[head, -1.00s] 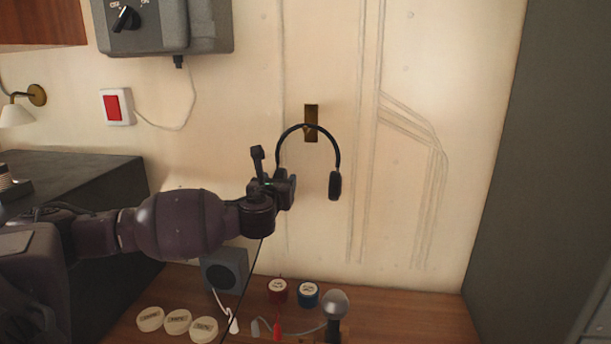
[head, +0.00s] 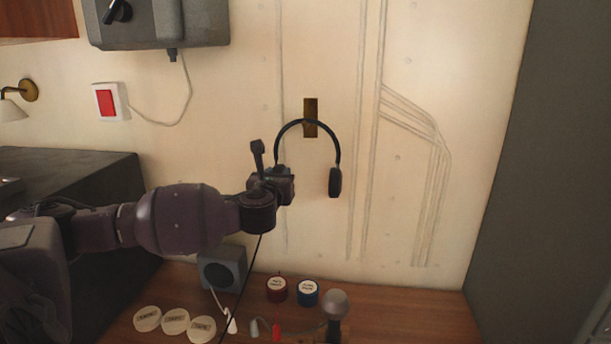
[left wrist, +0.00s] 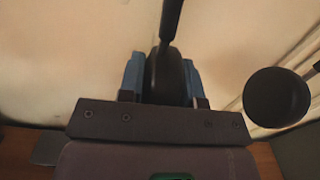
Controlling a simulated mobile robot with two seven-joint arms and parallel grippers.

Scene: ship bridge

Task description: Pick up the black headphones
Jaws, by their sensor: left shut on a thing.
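The black headphones (head: 338,150) hang upright in front of a brass wall hook plate (head: 310,108). The headband crosses the plate; I cannot tell whether it still rests on the hook. My left gripper (head: 284,186) is shut on the left ear cup, which it mostly hides in the head view. In the left wrist view, this ear cup (left wrist: 165,78) sits between the blue fingers, with the band rising above it. The other ear cup (left wrist: 277,97) hangs free at the right. My right gripper is not in view.
A wooden desk (head: 400,318) below holds a grey speaker box (head: 238,262), red (head: 277,290) and blue (head: 307,293) round containers, several pale discs (head: 175,321) and a microphone (head: 335,304). A grey wall box (head: 160,25) is at upper left.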

